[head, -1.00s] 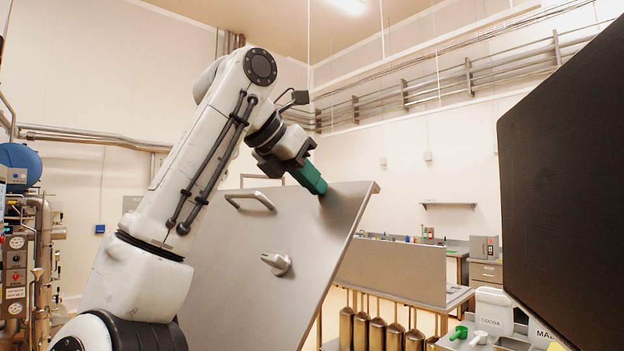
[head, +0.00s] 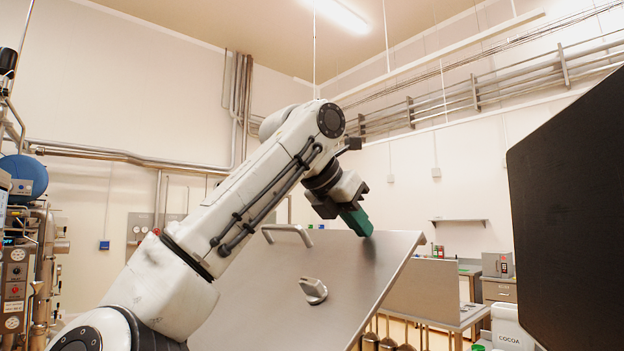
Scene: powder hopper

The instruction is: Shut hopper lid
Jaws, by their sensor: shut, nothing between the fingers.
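The hopper lid (head: 290,285) is a flat grey metal panel standing open at a slant in the head view. It has a bar handle (head: 287,231) near its upper left edge and a knob-like latch (head: 314,290) in its face. My gripper (head: 360,225), with green fingers, is shut and empty. Its fingertips are at the lid's top edge, right of the handle, and appear to touch it. The hopper opening is out of view below.
A large dark panel (head: 570,190) fills the right side. A white COCOA container (head: 510,328) stands at the lower right, near a bench with a grey box (head: 497,265). Pipes and valve equipment (head: 25,270) stand at the left.

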